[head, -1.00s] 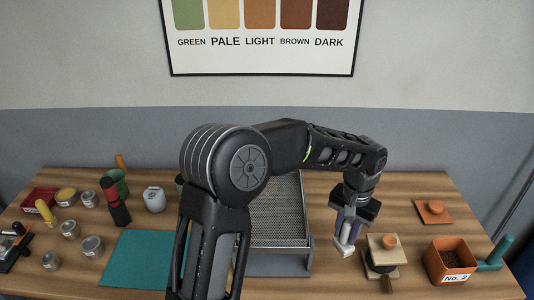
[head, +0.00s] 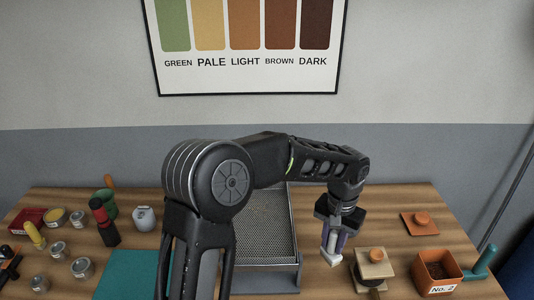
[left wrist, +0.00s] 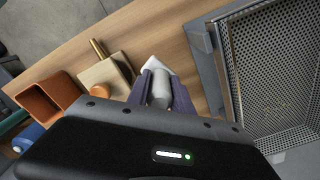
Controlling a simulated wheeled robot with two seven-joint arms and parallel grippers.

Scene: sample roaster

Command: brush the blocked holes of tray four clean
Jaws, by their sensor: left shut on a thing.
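A perforated metal tray (head: 268,222) sits in a grey frame at the middle of the table; my left arm hides part of it. It also shows at the right of the left wrist view (left wrist: 285,60), with a faint brownish patch on its mesh. No number on it is readable. My left gripper (head: 333,246) is to the right of the tray, pointing down, its purple fingers shut on a whitish tool, probably the brush. In the left wrist view this tool (left wrist: 160,90) is a grey cylinder with a white end. My right gripper is out of view.
A wooden block with an orange knob (head: 375,257) stands just right of the gripper. An orange box labelled No. 2 (head: 437,285) and an orange-knobbed lid (head: 420,224) are further right. Several tins and a teal mat (head: 130,275) lie left.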

